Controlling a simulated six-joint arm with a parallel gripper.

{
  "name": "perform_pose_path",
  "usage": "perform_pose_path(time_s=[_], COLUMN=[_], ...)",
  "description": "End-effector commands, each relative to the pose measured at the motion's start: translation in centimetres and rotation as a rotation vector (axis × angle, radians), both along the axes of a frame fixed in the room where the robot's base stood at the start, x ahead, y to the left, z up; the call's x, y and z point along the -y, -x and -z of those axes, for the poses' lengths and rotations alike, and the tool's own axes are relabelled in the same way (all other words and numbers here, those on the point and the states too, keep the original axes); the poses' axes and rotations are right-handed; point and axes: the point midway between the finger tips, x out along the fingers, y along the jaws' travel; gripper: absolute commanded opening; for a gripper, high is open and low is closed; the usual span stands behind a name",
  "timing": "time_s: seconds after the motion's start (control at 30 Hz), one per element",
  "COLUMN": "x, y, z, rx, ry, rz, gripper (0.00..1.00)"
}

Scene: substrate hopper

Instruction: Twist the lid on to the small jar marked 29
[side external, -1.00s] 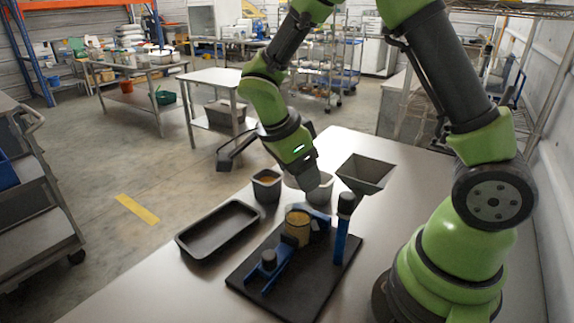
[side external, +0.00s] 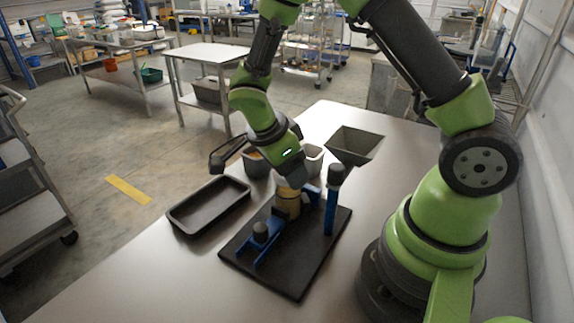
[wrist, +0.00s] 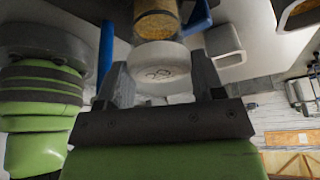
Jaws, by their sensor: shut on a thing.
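My gripper (wrist: 162,88) is shut on a round white lid (wrist: 160,66) with dark, hard-to-read marks on its face; its fingers grip the lid's two sides. In the side view my gripper (side external: 296,182) is just above the small jar (side external: 288,205), a clear jar with yellow-brown contents. The jar also shows beyond the lid in the wrist view (wrist: 157,20). The lid is right at the jar's mouth; I cannot tell whether it is seated. The jar stands in a blue holder (side external: 268,246) on a dark board (side external: 290,275). The number on the jar is not visible.
A blue post with a black top (side external: 331,205) rises close to the jar's right. A black tray (side external: 208,207) lies to the left. Behind are a dark cup with orange contents (side external: 257,165), a pale grey cup (side external: 312,162) and a grey hopper (side external: 354,147).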

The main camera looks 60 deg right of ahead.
Motion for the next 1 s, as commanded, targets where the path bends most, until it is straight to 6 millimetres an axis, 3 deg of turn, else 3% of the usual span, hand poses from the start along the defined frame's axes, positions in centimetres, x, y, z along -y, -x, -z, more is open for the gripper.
perform_pose_path(time_s=[1.0], x=[0.01], y=[-0.03], z=[0.83], rx=[-0.001], ry=[0.001], rz=[-0.001], gripper=[0.40])
